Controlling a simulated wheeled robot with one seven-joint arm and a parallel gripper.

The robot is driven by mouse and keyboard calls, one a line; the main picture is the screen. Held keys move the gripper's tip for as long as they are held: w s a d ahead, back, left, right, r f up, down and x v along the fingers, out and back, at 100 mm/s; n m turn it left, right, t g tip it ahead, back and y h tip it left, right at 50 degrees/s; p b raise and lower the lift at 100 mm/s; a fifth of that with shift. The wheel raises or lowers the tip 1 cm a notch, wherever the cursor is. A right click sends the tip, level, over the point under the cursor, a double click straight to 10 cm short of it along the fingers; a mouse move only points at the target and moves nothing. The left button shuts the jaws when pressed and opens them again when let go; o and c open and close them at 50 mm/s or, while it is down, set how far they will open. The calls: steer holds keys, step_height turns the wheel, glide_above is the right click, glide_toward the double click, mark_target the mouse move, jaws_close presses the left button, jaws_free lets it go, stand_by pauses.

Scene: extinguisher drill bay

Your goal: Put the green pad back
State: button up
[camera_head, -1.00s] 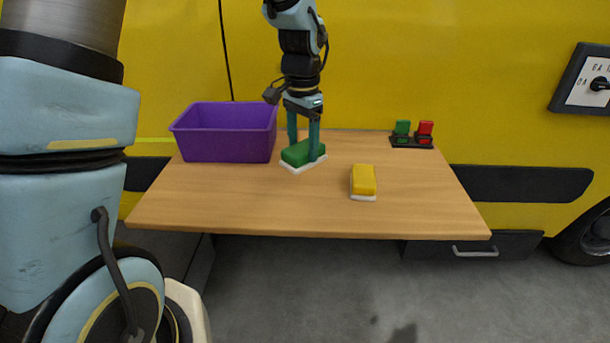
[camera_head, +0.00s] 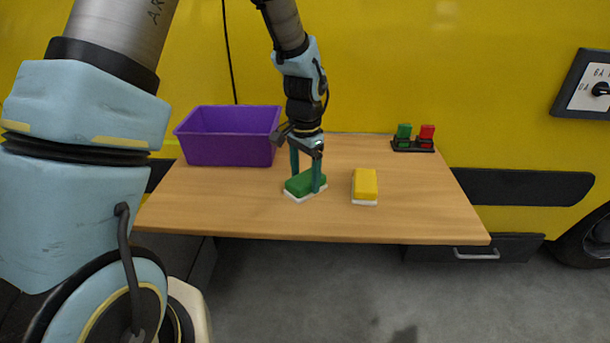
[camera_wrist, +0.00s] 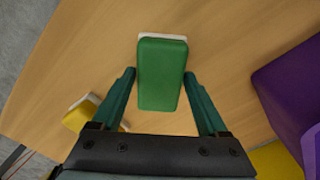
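The green pad (camera_head: 305,184), a green block with a white underside, is at the front-middle of the wooden table, left of the yellow pad (camera_head: 365,184). My gripper (camera_head: 307,186) points down with one finger on each side of the green pad and appears shut on it. In the wrist view the green pad (camera_wrist: 161,75) lies between the fingertips, with the white layer showing along its far edge. I cannot tell whether it rests on the table or is just above it. The yellow pad also shows in the wrist view (camera_wrist: 80,115), partly behind a finger.
A purple bin (camera_head: 230,145) stands at the back left of the wooden table (camera_head: 420,210). A dark holder with a green and a red block (camera_head: 427,133) sits at the back right. The table is clear right of the yellow pad. A yellow wall (camera_head: 400,60) stands behind.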

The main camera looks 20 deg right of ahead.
mark_target(305, 178)
steer(key=o, duration=0.3)
step_height(305, 178, up, 12)
steer(key=b, duration=0.2)
steer(key=s+a+f+n, duration=0.2)
steer(key=a+n, duration=0.4)
steer(key=a, duration=0.9)
steer(key=s+a+f+n+t, duration=0.1)
steer(key=a+n, duration=0.5)
steer(key=a, duration=0.9)
steer(key=shift+s+f+n+t, duration=0.3)
steer(key=shift+s+f+n, duration=0.1)
steer(key=shift+s, duration=0.05)
